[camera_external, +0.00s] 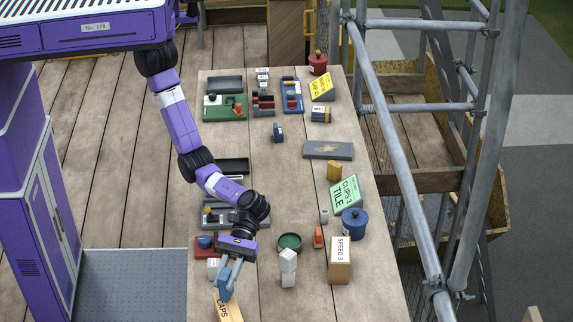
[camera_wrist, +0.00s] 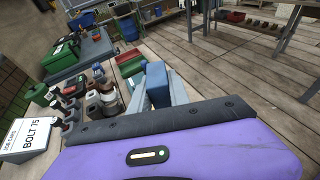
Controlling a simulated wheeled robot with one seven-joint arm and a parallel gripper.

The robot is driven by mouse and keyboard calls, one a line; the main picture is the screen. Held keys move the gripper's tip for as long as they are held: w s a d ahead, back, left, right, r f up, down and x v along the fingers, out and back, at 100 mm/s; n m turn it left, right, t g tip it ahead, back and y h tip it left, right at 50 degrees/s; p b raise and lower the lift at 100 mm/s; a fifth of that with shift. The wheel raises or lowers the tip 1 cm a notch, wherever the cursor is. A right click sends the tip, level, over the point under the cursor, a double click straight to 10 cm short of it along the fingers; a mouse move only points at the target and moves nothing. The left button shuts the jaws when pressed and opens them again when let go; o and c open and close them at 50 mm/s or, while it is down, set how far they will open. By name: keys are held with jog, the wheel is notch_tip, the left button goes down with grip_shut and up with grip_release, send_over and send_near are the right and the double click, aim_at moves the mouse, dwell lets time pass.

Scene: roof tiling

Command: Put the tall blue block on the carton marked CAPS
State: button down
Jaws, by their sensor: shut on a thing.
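My gripper (camera_external: 227,278) is at the front left of the table in the external view, pointing down. It is shut on the tall blue block (camera_external: 225,286). In the wrist view the blue block (camera_wrist: 157,84) stands between the two pale fingers. The carton marked CAPS (camera_external: 229,307) is a tan box at the bottom edge of the external view, partly cut off by the frame. The block is over or beside the carton's far end; I cannot tell whether they touch. I cannot make out the carton in the wrist view.
White blocks (camera_external: 288,267) stand right of my gripper, near a green bowl (camera_external: 289,242). The SPEED carton (camera_external: 340,262) and a blue pot (camera_external: 355,223) stand farther right. A red tray (camera_external: 206,252) lies just behind my gripper. Scaffold poles (camera_external: 409,180) rise beyond the table's right edge.

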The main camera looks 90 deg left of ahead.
jog(key=shift+f, duration=0.55)
jog(key=shift+f, duration=0.2)
jog(key=c, duration=1.2)
grip_release()
jog(key=shift+c, duration=0.2)
jog(key=shift+r, duration=0.2)
jog(key=v, duration=1.2)
jog(key=shift+s, duration=0.1)
